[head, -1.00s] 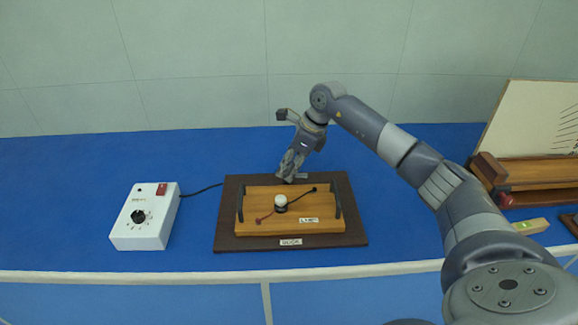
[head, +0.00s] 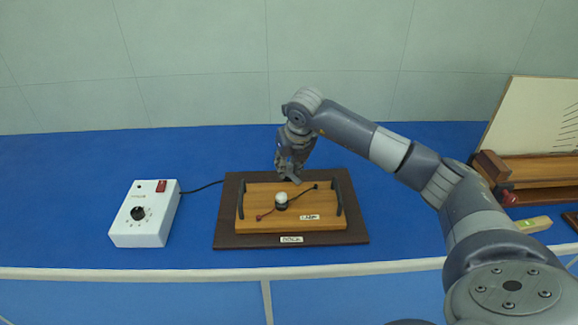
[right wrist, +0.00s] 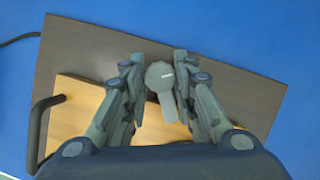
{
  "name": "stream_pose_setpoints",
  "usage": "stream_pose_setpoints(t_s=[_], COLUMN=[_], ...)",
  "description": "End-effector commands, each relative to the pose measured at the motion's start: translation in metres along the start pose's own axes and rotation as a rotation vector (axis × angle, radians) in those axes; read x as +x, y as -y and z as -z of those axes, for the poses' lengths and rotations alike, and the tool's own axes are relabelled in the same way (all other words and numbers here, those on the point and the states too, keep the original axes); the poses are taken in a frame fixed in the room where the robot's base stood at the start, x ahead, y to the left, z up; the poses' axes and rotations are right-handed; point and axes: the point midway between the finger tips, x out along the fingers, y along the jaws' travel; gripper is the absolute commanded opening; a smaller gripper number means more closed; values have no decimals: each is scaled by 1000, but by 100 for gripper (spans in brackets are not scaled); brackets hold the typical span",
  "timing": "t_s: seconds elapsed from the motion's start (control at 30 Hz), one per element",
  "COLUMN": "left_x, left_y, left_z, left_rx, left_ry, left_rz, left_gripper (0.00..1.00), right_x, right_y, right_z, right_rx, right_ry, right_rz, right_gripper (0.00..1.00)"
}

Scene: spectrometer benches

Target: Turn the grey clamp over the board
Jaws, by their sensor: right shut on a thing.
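The grey clamp (right wrist: 160,76) has a round head with a white mark and a short lever. It sits at the far edge of the dark dock base (right wrist: 85,38). Its lever points towards the wooden lamp board (right wrist: 90,97), and its tip appears to overlap the board's far edge. My right gripper (right wrist: 162,100) is shut on the clamp, with fingers on both sides. In the head view my right gripper (head: 289,176) is low behind the board (head: 255,221) and hides most of the clamp. My left gripper is not in view.
The board carries a white bulb (head: 281,197), leads and two dark handles (head: 338,198). A white control box (head: 146,214) stands left, its black cable running to the dock. A wooden stand (head: 530,170) is at right.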

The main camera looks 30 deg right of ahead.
Motion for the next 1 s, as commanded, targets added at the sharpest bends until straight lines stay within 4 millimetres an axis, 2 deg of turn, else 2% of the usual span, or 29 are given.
stream_pose_setpoints(t_s=[0.5, 1.0], left_x=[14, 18], left_y=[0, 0], left_z=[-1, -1], left_rx=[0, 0], left_ry=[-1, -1], left_rz=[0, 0], left_gripper=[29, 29], right_x=[0, -1], right_y=[-3, -3], right_z=[-2, -2], right_rx=[397, 537], right_ry=[4, 3], right_rz=[162, 219], right_gripper=[2, 2])
